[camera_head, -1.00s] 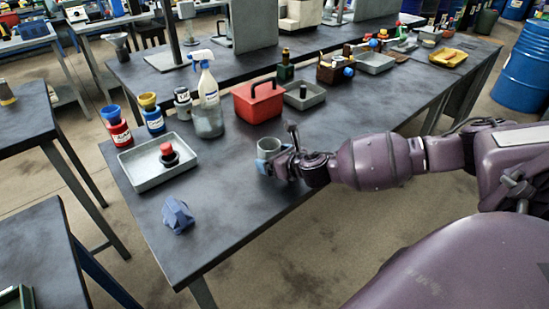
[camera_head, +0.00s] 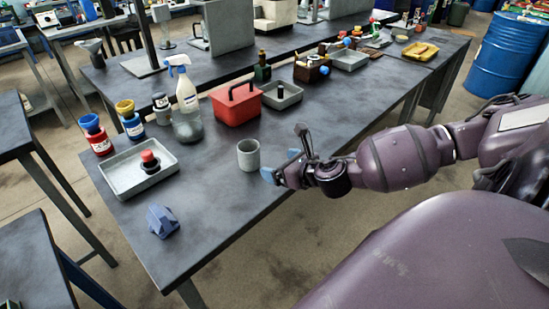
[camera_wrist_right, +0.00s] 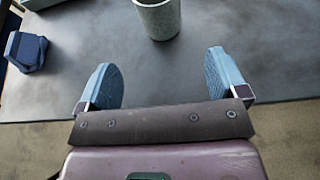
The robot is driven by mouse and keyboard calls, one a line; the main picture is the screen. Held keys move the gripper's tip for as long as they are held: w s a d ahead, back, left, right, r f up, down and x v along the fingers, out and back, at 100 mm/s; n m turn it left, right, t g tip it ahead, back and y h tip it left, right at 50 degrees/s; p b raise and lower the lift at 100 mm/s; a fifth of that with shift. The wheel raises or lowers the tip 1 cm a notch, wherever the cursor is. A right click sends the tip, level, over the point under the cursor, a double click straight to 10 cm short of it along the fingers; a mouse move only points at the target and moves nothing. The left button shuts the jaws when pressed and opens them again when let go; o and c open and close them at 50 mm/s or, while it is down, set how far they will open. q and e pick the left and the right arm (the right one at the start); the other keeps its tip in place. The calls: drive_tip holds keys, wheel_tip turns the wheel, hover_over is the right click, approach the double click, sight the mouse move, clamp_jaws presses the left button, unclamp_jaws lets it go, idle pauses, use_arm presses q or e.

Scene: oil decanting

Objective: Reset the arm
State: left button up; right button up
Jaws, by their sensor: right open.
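My right gripper (camera_head: 284,164) reaches in from the right over the table's front edge. Its two blue fingertips (camera_wrist_right: 172,80) are spread wide in the right wrist view, with nothing between them. A grey cup (camera_head: 248,155) stands upright on the dark table (camera_head: 215,215), just left of the gripper and apart from it. The cup also shows in the right wrist view (camera_wrist_right: 158,18), beyond the fingertips. My left gripper is not in view.
A grey tray (camera_head: 112,181) holds a red-topped black item (camera_head: 149,160). A spray bottle (camera_head: 187,105), red toolbox (camera_head: 237,107) and several small containers stand farther back.

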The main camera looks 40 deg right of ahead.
drive_tip(key=shift+s, duration=0.15)
idle(0.3)
drive_tip(key=s+a+f+m+g+h, duration=0.25)
drive_tip(key=s+a+m, duration=0.25)
drive_tip(key=m, duration=0.4)
drive_tip(key=s+a+f+m+g+h, duration=0.1)
drive_tip(key=s+a+f+m, duration=0.25)
drive_tip(key=m, duration=0.55)
drive_tip(key=s+a+f+m+g+y, duration=0.2)
drive_tip(key=s+m+g, duration=0.5)
drive_tip(key=s+m, duration=1.05)
drive_tip(key=w+f+t, duration=0.8)
drive_tip(key=f, duration=0.2)
drive_tip(key=shift+a+f, duration=0.35)
drive_tip(key=shift+a, duration=0.1)
